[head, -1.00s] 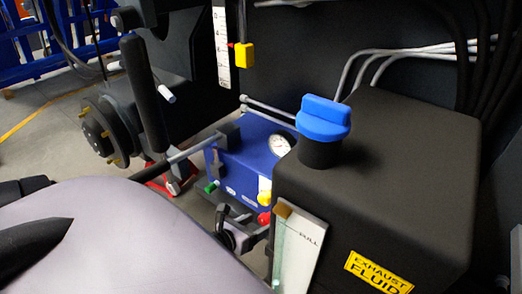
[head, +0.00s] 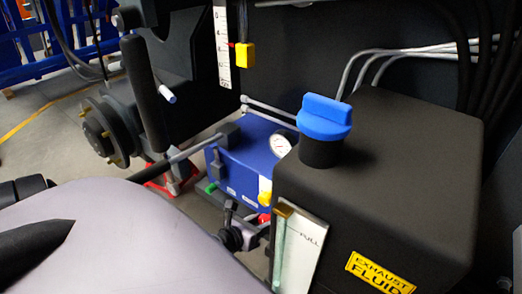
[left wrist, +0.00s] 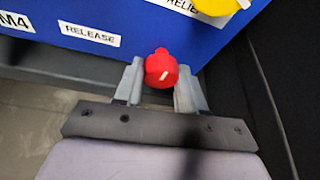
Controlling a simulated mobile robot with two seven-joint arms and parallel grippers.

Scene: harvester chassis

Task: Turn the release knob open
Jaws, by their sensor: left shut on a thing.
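The red knob (left wrist: 161,70), with a white line lying nearly level on it, sits at the lower edge of a blue box (left wrist: 130,15). A RELEASE label (left wrist: 90,35) is to its left. My left gripper (left wrist: 160,82) has one finger on each side of the knob and is shut on it. In the head view the left gripper (head: 238,236) reaches the low front of the blue box (head: 238,160), where the red knob (head: 264,217) is partly hidden. My right gripper is not in view.
A black exhaust fluid tank (head: 400,190) with a blue cap (head: 324,118) stands close at the right. A yellow knob (head: 265,198) and a green knob (head: 211,188) are on the blue box. A dark upright handle (head: 146,95) is at the left.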

